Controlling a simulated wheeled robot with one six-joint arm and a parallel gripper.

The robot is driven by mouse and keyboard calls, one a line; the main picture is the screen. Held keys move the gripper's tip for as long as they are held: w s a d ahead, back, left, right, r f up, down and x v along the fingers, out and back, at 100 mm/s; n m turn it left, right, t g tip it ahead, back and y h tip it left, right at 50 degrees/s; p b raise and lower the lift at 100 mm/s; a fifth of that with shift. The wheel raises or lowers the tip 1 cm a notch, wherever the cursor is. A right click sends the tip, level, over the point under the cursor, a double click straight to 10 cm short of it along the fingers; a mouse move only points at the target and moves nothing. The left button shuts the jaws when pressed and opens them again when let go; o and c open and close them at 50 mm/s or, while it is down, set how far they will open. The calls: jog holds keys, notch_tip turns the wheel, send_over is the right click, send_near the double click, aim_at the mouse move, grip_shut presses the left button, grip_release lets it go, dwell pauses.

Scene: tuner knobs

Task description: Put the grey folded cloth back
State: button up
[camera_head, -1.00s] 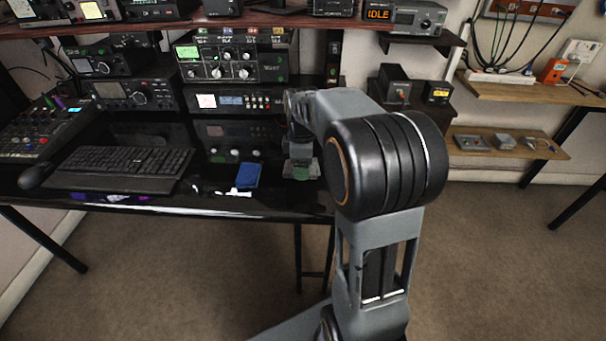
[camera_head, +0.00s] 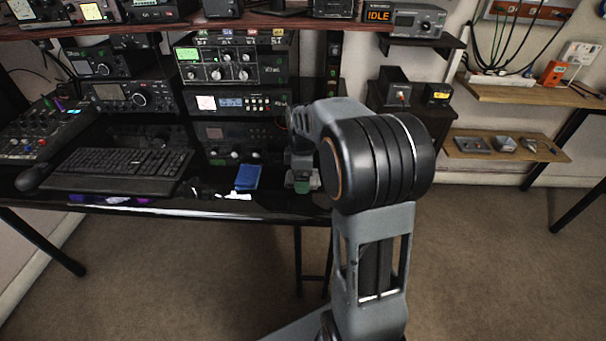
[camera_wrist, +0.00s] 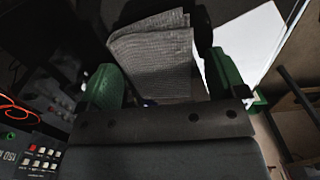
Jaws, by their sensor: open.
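My gripper (camera_head: 302,183) is low over the right end of the black desk, partly hidden behind my own arm. In the wrist view its two green fingers (camera_wrist: 165,82) are apart. The grey folded cloth (camera_wrist: 155,58), with a ribbed weave, shows between and beyond them. Its near edge is hidden by the gripper body, and I cannot tell whether either finger touches it. I cannot make out the cloth in the head view, where my arm and gripper block that spot.
A blue folded item (camera_head: 247,177) lies on the desk left of my gripper. A keyboard (camera_head: 122,166) is further left. Stacked radio units (camera_head: 230,62) stand behind. A white sheet (camera_wrist: 252,40) shows beyond the right finger. Wall shelves (camera_head: 510,146) are at right.

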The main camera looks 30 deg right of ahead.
notch_tip(320, 180, up, 11)
jog(key=p, duration=0.3)
jog(key=s+a+f+m+t, duration=0.1)
jog(key=s+a+f+m, duration=0.1)
jog(key=s+a+m, duration=0.2)
jog(key=s+a+f+m+t, duration=0.2)
jog(key=s+a+m, duration=0.3)
jog(key=s+m, duration=0.3)
jog(key=s+f, duration=0.1)
jog(key=s, duration=0.2)
jog(key=shift+s, duration=0.35)
notch_tip(320, 180, up, 19)
jog(key=p, duration=1.7)
jog(key=shift+s+a+f+t+p, duration=0.2)
jog(key=shift+a+t+p, duration=0.1)
jog(key=shift+a+p, duration=0.05)
